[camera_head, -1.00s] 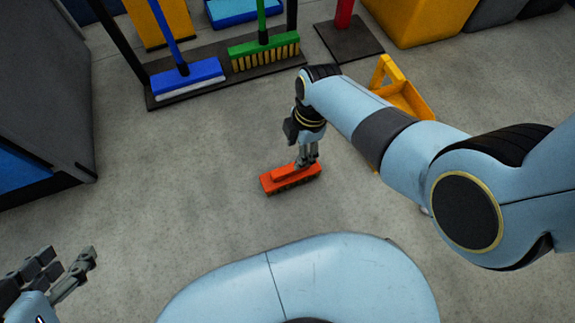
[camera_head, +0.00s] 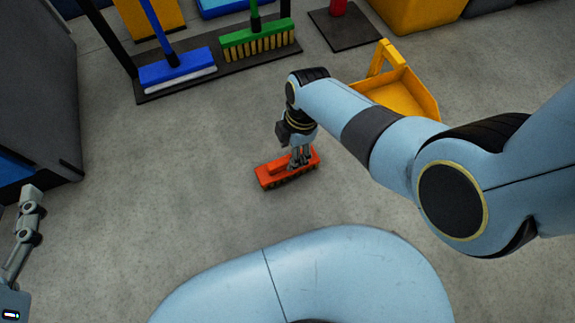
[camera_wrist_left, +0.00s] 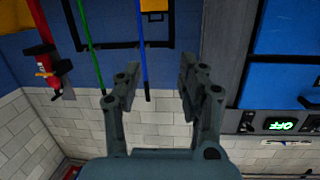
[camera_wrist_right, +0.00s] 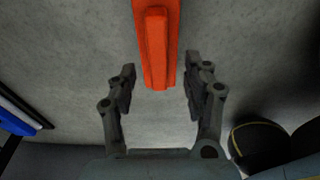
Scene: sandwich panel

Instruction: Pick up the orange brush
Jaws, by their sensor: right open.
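The orange brush (camera_head: 271,172) lies on the concrete floor, its dark bristles underneath and a raised handle along its top. My right gripper (camera_head: 299,160) points down just above the brush's right part in the head view and hides some of it. In the right wrist view the brush (camera_wrist_right: 155,45) is at the top centre, with its handle end just beyond and between the fingertips of my right gripper (camera_wrist_right: 160,75), which is open and empty. My left gripper (camera_wrist_left: 158,80) is open and empty, facing a brick wall; in the head view part of it shows at the left edge.
A yellow dustpan (camera_head: 405,92) stands right of the brush, behind my right arm. A blue broom (camera_head: 178,68) and a green broom (camera_head: 257,40) stand on a dark rack base at the back. A grey cabinet (camera_head: 35,90) is at the left. Floor left of the brush is clear.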

